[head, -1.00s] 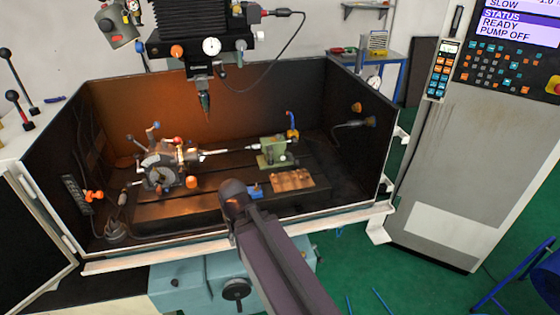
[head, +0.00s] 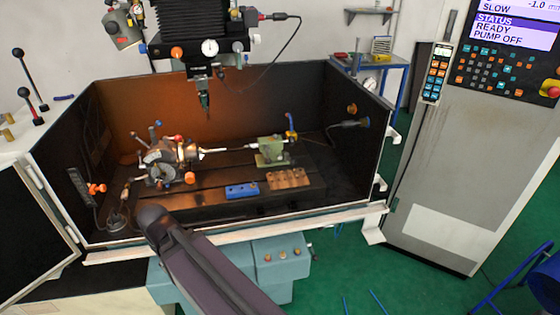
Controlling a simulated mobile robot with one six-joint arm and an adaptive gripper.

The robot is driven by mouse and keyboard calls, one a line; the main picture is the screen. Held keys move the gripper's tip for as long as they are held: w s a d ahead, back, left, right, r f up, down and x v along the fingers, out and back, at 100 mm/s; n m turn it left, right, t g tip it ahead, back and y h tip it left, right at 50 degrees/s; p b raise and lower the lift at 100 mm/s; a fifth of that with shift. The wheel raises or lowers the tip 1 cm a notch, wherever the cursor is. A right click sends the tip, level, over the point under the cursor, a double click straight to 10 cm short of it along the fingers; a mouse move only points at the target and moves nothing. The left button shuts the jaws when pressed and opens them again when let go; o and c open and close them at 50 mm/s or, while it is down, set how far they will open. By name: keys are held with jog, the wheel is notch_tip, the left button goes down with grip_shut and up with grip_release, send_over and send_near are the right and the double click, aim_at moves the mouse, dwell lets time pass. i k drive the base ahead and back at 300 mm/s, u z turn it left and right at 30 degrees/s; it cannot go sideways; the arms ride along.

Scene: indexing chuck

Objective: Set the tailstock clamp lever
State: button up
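The green tailstock (head: 272,152) stands on the dark machine table, right of the indexing chuck (head: 165,160). A thin pale rod (head: 215,150) runs from the chuck side toward the tailstock. A blue upright handle (head: 290,122) with a yellow lower part rises just behind the tailstock's right end. I cannot tell for sure whether it is the clamp lever. My dark arm reaches up from the bottom, its rounded end below the chuck at the enclosure's front edge. No gripper fingers show, so my gripper is not in view.
A blue block (head: 241,191) and a copper-coloured plate with holes (head: 289,178) lie on the table before the tailstock. The spindle head (head: 202,72) hangs above. Enclosure walls (head: 345,120) close the back and right. The front is open above a pale front rail (head: 330,217).

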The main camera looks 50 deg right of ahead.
aim_at(293, 162)
jog(key=u, duration=0.25)
jog(key=k, duration=0.95)
jog(key=z, duration=1.3)
jog(key=i, duration=1)
jog(key=z, duration=0.05)
